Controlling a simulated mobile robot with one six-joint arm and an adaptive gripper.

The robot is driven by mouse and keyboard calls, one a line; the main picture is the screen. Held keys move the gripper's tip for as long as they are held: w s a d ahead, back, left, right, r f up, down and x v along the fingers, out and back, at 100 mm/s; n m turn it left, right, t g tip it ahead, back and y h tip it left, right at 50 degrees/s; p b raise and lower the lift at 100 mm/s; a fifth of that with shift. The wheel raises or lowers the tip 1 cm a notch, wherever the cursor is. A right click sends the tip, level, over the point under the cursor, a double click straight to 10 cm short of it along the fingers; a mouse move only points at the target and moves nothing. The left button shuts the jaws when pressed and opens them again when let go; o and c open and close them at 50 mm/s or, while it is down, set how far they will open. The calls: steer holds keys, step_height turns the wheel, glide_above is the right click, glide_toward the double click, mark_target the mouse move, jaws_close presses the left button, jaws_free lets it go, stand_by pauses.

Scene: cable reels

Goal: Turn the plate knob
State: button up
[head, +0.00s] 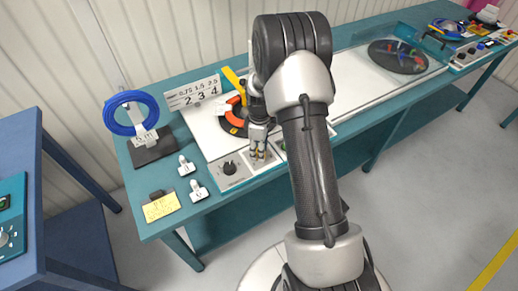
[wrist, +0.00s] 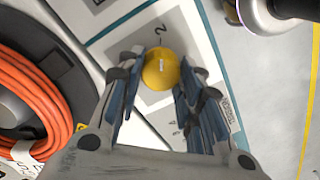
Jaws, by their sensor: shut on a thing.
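The round yellow knob (wrist: 161,69) has a short white mark on top and sits on a grey plate (wrist: 155,32) with a printed 2 beyond it. My gripper (wrist: 160,80) points down over it, its two fingers on either side, shut on the knob. In the head view my gripper (head: 258,152) is at the front panel of the bench station, and it mostly hides the knob there.
A black dial (head: 229,168) is just left of my gripper on the panel. An orange cable reel (wrist: 40,100) lies close by on the left in the wrist view. A blue cable coil (head: 131,113), small white tags (head: 198,190) and a yellow note (head: 160,207) are on the teal bench's left end.

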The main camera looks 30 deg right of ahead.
steer(key=shift+c, duration=0.7)
steer(key=m+p, duration=0.1)
steer(key=m, duration=0.5)
steer(key=shift+d, duration=0.1)
steer(key=m+p, duration=0.1)
steer(key=m, duration=0.5)
steer(key=m+p, duration=0.1)
steer(key=m, duration=0.5)
steer(key=shift+s+m+t, duration=0.1)
steer(key=shift+m+t, duration=0.2)
steer(key=m, duration=0.5)
steer(key=shift+d+p, duration=0.1)
steer(key=shift+p, duration=0.3)
steer(key=shift+m, duration=0.3)
steer(key=o, duration=1.1)
